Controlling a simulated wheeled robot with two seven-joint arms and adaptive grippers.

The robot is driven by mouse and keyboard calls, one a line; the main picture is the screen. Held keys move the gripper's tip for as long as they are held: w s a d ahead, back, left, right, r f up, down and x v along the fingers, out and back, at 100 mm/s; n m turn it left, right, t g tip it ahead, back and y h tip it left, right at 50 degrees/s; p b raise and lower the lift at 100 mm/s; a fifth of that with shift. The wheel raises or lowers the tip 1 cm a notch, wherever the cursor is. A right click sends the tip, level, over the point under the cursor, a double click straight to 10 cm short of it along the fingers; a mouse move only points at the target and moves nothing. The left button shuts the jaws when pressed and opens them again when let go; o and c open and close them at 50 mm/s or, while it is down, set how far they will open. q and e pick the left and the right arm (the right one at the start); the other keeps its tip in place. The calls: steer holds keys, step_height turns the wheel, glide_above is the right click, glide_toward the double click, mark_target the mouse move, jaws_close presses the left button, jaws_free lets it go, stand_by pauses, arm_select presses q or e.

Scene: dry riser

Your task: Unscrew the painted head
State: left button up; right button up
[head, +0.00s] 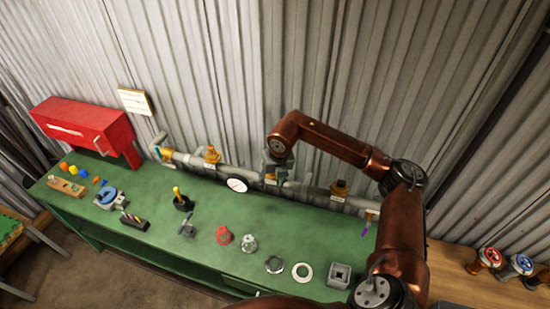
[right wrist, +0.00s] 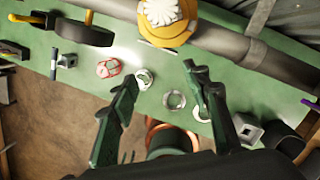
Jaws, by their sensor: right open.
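The head with a white, flower-shaped top (right wrist: 160,12) sits on a yellow-brass fitting at the top edge of the right wrist view. In the head view a yellow-brass fitting (head: 270,179) on the grey pipe shows just under my right gripper (head: 277,166), partly hidden by it. My right gripper is open, and it also shows in the right wrist view (right wrist: 161,75). Its two dark green fingers stand apart with nothing between them. The white-topped head lies beyond the fingertips, not between them. My left gripper is not in view.
The grey pipe (head: 205,167) runs along the back of the green bench (head: 205,210). It carries a round gauge (head: 237,184) and another brass fitting (head: 338,187). A red handwheel (head: 223,235), rings and a square block (head: 340,274) lie on the bench. A red box (head: 85,125) is at left.

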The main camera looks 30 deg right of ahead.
steer(key=w+d+r+t+h, duration=0.1)
steer(key=w+d+r+t, duration=0.15)
steer(key=r, duration=0.65)
steer(key=shift+n+g, duration=0.3)
steer(key=shift+g, duration=0.05)
steer(key=shift+w+d+p+x, duration=0.2)
steer(key=shift+p+x, duration=0.1)
steer(key=shift+x, duration=0.95)
steer(key=shift+w+d+p+x, duration=0.15)
steer(key=shift+p+x, duration=0.2)
steer(key=shift+x, duration=0.95)
steer(key=shift+w+d+p+x, duration=0.1)
steer(key=shift+d+p+x, duration=0.15)
steer(key=shift+x, duration=1)
steer(key=shift+r, duration=0.2)
steer(key=shift+c, duration=0.5)
jaws_close()
steer(key=shift+d+f+n+b, duration=0.1)
steer(key=shift+f+n+b, duration=0.05)
steer(key=shift+n+b, duration=0.65)
steer(key=shift+n+y+b, duration=0.35)
steer(key=shift+n+y, duration=0.15)
steer(key=shift+n, duration=0.6)
steer(key=shift+n+y, duration=0.4)
steer(key=shift+n, duration=0.5)
